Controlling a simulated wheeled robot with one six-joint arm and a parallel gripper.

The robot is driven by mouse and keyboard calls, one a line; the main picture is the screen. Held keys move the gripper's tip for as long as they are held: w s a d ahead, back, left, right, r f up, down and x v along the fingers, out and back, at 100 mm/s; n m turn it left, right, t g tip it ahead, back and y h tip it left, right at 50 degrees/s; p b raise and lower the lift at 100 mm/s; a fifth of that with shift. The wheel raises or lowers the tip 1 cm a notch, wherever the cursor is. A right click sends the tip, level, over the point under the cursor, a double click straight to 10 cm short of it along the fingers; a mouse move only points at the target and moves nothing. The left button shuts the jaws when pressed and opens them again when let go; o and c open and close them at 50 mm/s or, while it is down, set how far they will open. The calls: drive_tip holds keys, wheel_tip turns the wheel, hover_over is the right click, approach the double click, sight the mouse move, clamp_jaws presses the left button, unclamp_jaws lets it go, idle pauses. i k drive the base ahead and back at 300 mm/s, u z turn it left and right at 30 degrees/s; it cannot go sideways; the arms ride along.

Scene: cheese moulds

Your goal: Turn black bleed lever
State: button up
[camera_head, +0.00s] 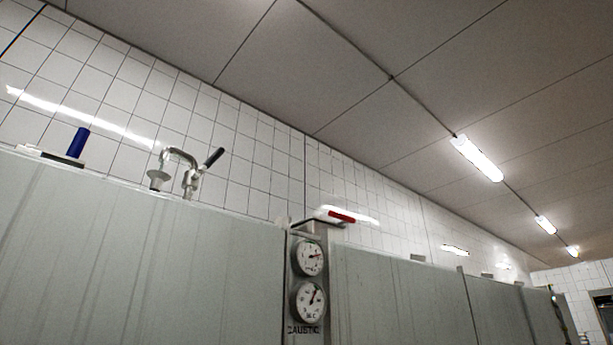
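A lever with a black grip (214,157) sits on a bent metal pipe fitting (181,156) on top of the pale tank, left of the middle in the head view. The grip points up and to the right. A small funnel-shaped metal piece (156,179) is at the pipe's left end. The fitting's base is partly hidden behind the tank's top edge. My gripper is not in view.
The grey-green tank wall (130,245) fills the lower left. A panel with two dials (309,280) stands right of it, with a red handle (341,217) above. A blue upright cylinder (78,142) is at far left. White tiles and ceiling lie beyond.

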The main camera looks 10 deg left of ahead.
sight(216, 155)
drive_tip(key=z, duration=0.7)
drive_tip(key=i, duration=0.85)
drive_tip(key=u, duration=0.65)
